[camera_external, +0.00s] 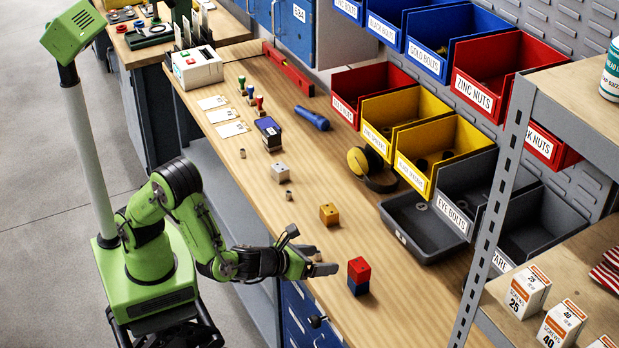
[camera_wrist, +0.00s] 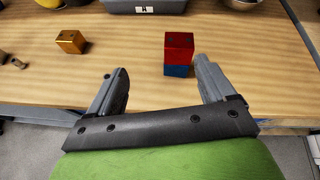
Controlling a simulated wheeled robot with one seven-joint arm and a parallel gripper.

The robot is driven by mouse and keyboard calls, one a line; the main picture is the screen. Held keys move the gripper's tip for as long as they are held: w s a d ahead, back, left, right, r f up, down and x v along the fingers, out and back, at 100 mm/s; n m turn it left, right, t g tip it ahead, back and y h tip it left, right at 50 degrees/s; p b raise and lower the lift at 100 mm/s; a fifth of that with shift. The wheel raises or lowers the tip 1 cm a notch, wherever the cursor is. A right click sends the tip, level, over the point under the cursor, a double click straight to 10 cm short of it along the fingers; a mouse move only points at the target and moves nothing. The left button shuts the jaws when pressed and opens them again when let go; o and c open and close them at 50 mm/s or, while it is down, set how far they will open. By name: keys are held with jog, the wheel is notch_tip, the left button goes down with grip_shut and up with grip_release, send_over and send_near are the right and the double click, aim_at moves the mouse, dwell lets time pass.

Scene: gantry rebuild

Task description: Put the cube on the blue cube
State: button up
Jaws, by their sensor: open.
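A red cube (camera_external: 359,269) sits on top of a blue cube (camera_external: 357,286) on the wooden workbench. In the wrist view the red cube (camera_wrist: 179,46) again rests on the blue cube (camera_wrist: 177,71), and the two look roughly lined up. My gripper (camera_external: 322,261) is open and empty, just left of the stack in the external view. In the wrist view my gripper's fingers (camera_wrist: 160,75) are apart, with the stack ahead of them, nearer the right finger. The blue cube's lower part is partly hidden by that finger.
A yellow-orange cube (camera_external: 329,214) stands farther along the bench, also in the wrist view (camera_wrist: 71,41). A small metal block (camera_external: 280,172) lies beyond it. A grey tray (camera_external: 424,229) and a shelf post (camera_external: 497,217) lie to the right. The bench (camera_external: 385,300) is clear in front.

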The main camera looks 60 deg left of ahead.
jog(key=s+a+r+n+g+y, duration=0.1)
jog(key=s+a+r+n+g, duration=0.2)
jog(key=a+n, duration=0.8)
jog(key=a+r+n+g, duration=0.35)
jog(key=a+n, duration=0.55)
jog(key=a, duration=0.3)
jog(key=s+a+r+n+h, duration=0.1)
jog(key=s+a+r+n, duration=0.1)
jog(key=s+n, duration=0.4)
jog(key=s+a+r+n, duration=0.2)
jog(key=s+a+n, duration=0.1)
jog(key=s+n, duration=0.4)
jog(key=s, duration=0.3)
jog(key=shift+g+h, duration=0.35)
jog(key=shift+h, duration=0.05)
